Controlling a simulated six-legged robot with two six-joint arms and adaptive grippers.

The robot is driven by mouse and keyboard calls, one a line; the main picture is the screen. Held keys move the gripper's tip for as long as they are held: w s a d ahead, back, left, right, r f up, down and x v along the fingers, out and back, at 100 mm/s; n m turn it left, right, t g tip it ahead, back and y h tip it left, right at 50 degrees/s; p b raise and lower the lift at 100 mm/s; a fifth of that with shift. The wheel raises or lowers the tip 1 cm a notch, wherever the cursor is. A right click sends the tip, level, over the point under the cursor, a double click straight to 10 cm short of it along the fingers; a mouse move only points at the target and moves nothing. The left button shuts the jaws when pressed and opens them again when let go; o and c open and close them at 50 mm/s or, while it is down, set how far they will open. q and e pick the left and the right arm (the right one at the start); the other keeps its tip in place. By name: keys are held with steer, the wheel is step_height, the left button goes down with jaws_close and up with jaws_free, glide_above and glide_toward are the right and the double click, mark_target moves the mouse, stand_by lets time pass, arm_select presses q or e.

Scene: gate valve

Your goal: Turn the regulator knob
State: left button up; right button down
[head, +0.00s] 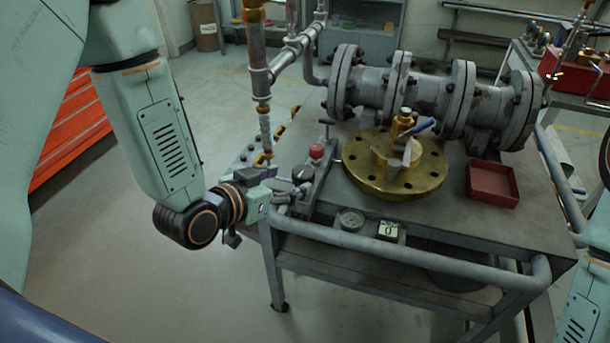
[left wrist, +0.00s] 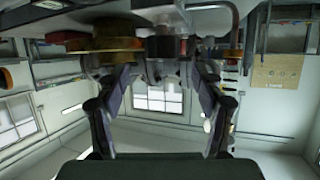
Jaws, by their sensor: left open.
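A grey regulator-like block (head: 318,180) sits at the left edge of the cart top, with a red cap (head: 316,152) on it and a T-handle behind. A dark round knob (head: 303,174) shows at its near left side; I cannot tell for sure that it is the regulator knob. My left gripper (head: 292,188) is open right beside this knob. In the left wrist view, which is upside down, my left gripper (left wrist: 162,78) has its fingers spread on either side of a dark, roundish part (left wrist: 165,48). Contact cannot be told. My right gripper is out of view.
A brass flange (head: 360,170) with a blue-handled tool on it lies right of the block.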

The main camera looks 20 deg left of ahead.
mark_target(298, 176)
arm_select(q)
steer(key=b+x, duration=0.1)
steer(key=x, duration=0.5)
steer(key=shift+w+d+f, duration=0.1)
steer(key=shift+w+f, duration=0.05)
steer(key=shift+w, duration=0.15)
steer(key=shift+w+f, duration=0.15)
steer(key=shift+w, duration=0.05)
steer(key=shift+s, duration=0.2)
steer(key=shift+c, duration=0.6)
steer(key=shift+w, duration=0.15)
steer(key=c, duration=1)
